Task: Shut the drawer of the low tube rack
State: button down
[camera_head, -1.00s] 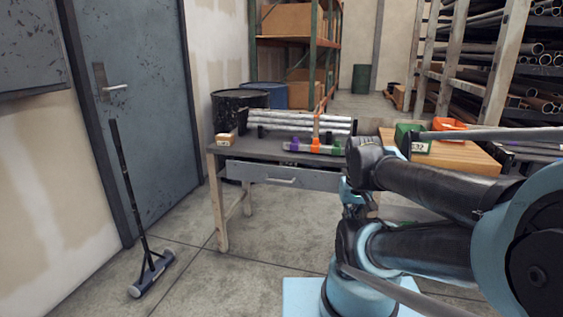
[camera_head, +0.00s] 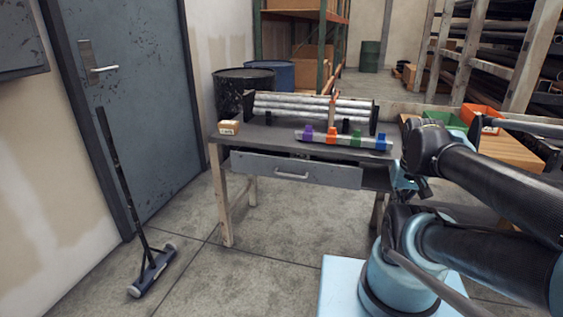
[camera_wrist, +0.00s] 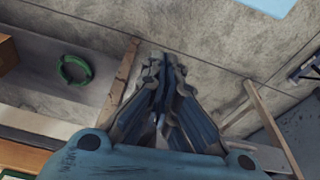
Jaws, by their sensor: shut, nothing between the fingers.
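The low tube rack is a grey-topped bench (camera_head: 262,133) with several silver tubes lying along its back. Its grey drawer (camera_head: 250,167), with a bar handle (camera_head: 291,175), faces me under the top. The drawer front stands out from the bench, with a dark gap above it, so it looks partly open. My gripper (camera_wrist: 163,65) is shut and empty in the wrist view, pointing down over the concrete floor between wooden legs. In the head view my arm is right of the drawer, and the fingers cannot be made out clearly.
A small box (camera_head: 229,128) and a strip with coloured clips (camera_head: 345,140) sit on the bench. A broom (camera_head: 150,275) stands at the left by the door. Green (camera_head: 444,119) and orange (camera_head: 480,116) bins stand at the right. Floor before the drawer is clear.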

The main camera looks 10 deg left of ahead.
aim_at(280, 160)
jog(key=w+a+r+n, duration=0.4)
jog(key=w+a+n, duration=0.3)
jog(key=w+n, duration=0.2)
jog(key=w+a+r+n, duration=0.4)
jog(key=w+a+n, duration=0.4)
jog(key=n, duration=0.2)
jog(key=w+a+f+n+t, duration=0.1)
jog(key=w+a+f+n, duration=0.15)
jog(key=a+n, duration=0.8)
jog(key=w+a+f+n+t, duration=0.1)
jog(key=w+a+f+n, duration=0.3)
jog(key=a, duration=1.2)
jog(key=shift+n, duration=0.65)
jog(key=shift+w+d+f, duration=0.1)
jog(key=shift+w+f, duration=3.35)
jog(key=shift+f, duration=0.1)
